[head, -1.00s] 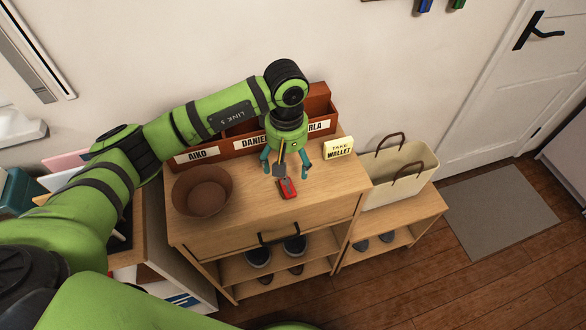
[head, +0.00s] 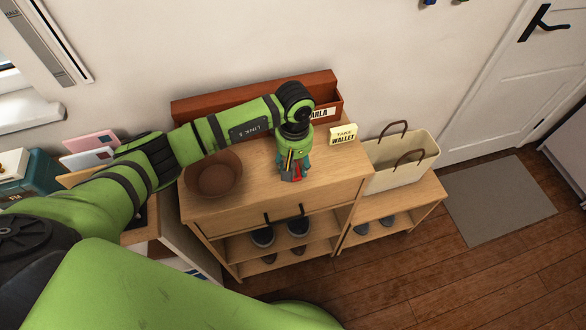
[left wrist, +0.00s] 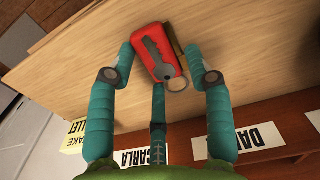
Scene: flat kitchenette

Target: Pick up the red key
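The red key (head: 297,179), a red fob with a grey key shape and a metal ring, lies on the wooden cabinet top near its front edge. It is partly hidden by my left gripper (head: 291,177) in the head view. In the left wrist view the red key (left wrist: 154,52) lies between the two teal outer fingers, with the third finger near its ring. The fingers are spread around it, with small gaps at its sides; whether any fingertip touches it is hard to tell. My right gripper is in neither view.
A brown bowl (head: 213,178) stands left of the gripper. A wooden name-labelled organizer (head: 322,88) runs along the wall behind. A "Take wallet" sign (head: 343,134) stands to the right, and a cream bag (head: 402,163) sits beyond it on the lower shelf.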

